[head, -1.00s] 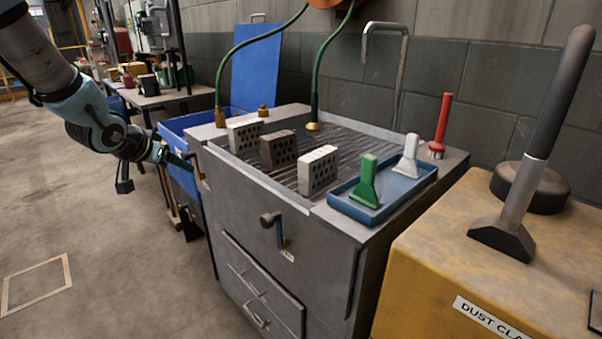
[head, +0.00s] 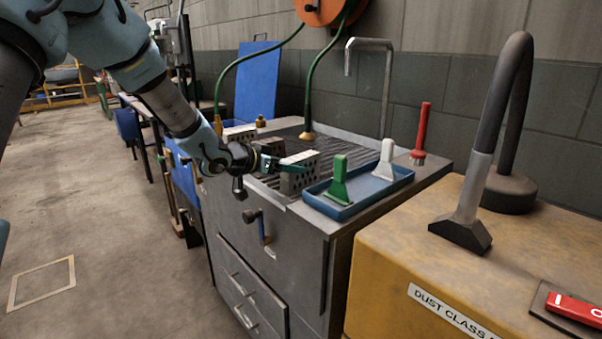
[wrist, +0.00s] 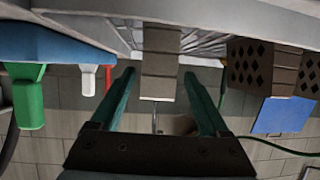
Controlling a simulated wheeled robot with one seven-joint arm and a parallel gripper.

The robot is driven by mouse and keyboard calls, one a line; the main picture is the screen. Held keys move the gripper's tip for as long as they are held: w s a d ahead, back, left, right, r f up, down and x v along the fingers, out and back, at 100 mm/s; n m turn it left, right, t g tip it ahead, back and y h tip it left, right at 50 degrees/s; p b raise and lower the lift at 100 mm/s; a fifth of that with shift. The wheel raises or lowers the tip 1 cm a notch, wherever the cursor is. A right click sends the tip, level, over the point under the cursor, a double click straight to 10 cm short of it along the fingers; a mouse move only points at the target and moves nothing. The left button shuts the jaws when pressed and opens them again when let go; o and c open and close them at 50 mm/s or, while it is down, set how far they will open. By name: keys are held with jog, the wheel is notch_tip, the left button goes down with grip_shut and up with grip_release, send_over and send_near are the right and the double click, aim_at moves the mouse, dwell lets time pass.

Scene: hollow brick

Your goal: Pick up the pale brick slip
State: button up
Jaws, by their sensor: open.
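Bricks with holes stand in a row on the slatted top of a grey bench. The right-hand pale brick (head: 300,178) is nearest the blue tray. In the wrist view, which is upside down, this brick (wrist: 160,58) lies ahead, between the lines of the two fingers. My gripper (head: 298,162) is open at this brick in the head view, with a teal finger across its upper part. The wrist view also shows my gripper (wrist: 159,76), with nothing visibly clamped. Contact cannot be told. Another pale brick (head: 238,132) stands at the far left, partly hidden by my arm.
A dark brick (wrist: 250,68) stands beside the pale one. The blue tray (head: 345,211) holds a green brush (head: 339,182) and a white brush (head: 385,160). A red brush (head: 421,135) stands behind. Green hoses (head: 312,80) and a bent pipe (head: 388,85) rise behind the bench.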

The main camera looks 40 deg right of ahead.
jog(key=shift+p+x, duration=0.55)
jog(key=shift+x, duration=2.35)
jog(key=shift+s+f, duration=0.15)
grip_shut()
